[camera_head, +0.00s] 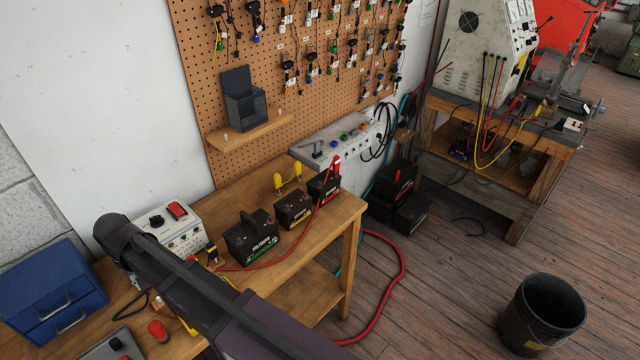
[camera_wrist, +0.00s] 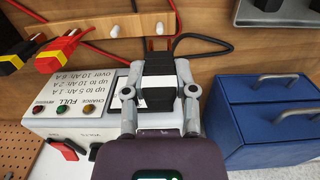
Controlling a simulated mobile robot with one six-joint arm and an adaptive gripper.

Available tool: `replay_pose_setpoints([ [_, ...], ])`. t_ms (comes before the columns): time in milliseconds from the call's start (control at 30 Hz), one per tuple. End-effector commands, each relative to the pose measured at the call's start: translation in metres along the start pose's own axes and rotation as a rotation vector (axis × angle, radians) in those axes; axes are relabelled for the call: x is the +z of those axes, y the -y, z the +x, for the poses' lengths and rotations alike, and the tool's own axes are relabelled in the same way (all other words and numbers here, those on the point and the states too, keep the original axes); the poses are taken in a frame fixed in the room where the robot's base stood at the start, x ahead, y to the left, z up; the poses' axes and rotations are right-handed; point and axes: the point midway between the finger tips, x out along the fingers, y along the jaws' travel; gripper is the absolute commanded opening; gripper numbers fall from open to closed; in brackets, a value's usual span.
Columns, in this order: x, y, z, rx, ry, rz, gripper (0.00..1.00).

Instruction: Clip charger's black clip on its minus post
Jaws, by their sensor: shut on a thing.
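In the wrist view my gripper (camera_wrist: 158,92) is shut on a dark block with a white band, which looks like the black clip (camera_wrist: 158,66). A black cable loops beside it. The clip is held over or beside the white charger (camera_wrist: 72,92), at the end near the blue cabinet; contact with a post cannot be told. No minus post can be made out; the gripper covers that part. In the head view the charger (camera_head: 190,238) stands on the bench, and my arm hides the gripper and clip.
The blue drawer cabinet (camera_wrist: 270,118) stands close to the gripper. Black batteries (camera_head: 252,237) and a red cable (camera_head: 285,243) are farther along the bench.

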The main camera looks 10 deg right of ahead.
Motion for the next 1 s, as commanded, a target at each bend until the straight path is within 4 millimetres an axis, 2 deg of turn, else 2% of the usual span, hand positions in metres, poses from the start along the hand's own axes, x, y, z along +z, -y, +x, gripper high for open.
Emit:
replay_pose_setpoints([
  [1000,0.000,0.000,-0.086,0.000,0.000,0.000,0.13],
])
